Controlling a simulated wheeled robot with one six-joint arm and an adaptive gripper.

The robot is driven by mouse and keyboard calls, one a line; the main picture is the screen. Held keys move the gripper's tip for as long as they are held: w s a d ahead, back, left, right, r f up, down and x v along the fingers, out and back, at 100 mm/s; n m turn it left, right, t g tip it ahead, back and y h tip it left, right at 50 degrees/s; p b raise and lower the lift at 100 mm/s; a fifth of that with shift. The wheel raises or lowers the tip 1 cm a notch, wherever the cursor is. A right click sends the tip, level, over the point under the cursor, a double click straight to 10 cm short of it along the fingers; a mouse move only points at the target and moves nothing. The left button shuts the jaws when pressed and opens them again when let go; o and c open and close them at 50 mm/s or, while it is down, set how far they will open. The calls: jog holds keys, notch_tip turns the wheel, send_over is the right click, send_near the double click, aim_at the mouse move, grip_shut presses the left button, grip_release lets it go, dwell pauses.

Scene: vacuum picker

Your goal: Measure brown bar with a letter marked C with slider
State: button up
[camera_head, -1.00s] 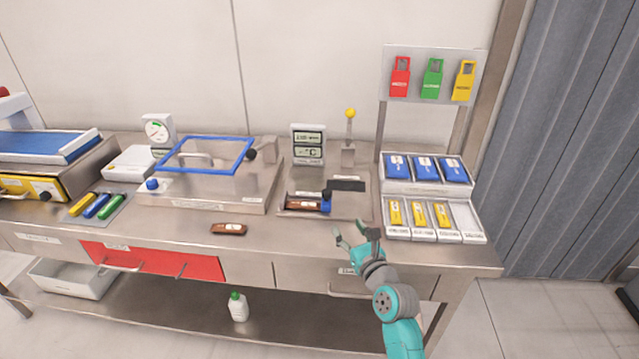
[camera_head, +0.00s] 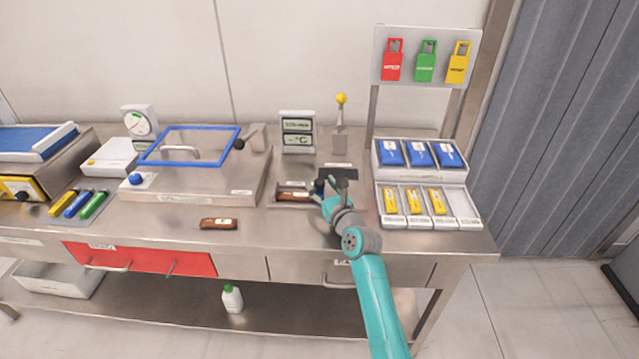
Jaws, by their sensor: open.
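A brown bar (camera_head: 293,195) lies in the measuring station on the workbench, left of my gripper. A second brown bar (camera_head: 219,224) with a pale label lies on the bench top further left. The letters on both are too small to read. The slider's dark plate (camera_head: 338,174) shows just behind my gripper; its blue part is hidden by the gripper. My gripper (camera_head: 325,192) is open at the slider. I cannot tell whether it touches it. A display unit (camera_head: 297,132) stands behind the station.
A lidded chamber with a blue frame (camera_head: 190,146) stands left of the station. White trays with blue and yellow packs (camera_head: 420,205) stand close on the right. A lever with a yellow knob (camera_head: 341,98) rises behind. The bench front between station and edge is clear.

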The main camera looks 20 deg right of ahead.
jog(key=shift+w+a, duration=0.15)
jog(key=shift+w, duration=0.6)
grip_shut()
jog(key=shift+s+d, duration=0.3)
jog(key=shift+d, duration=0.65)
jog(key=shift+s+d, duration=0.3)
jog(key=shift+d, duration=0.6)
grip_release()
jog(key=shift+d, duration=0.1)
jog(key=s, duration=0.4)
jog(key=s+d, duration=0.1)
jog(key=s, duration=0.7)
jog(key=shift+d, duration=0.4)
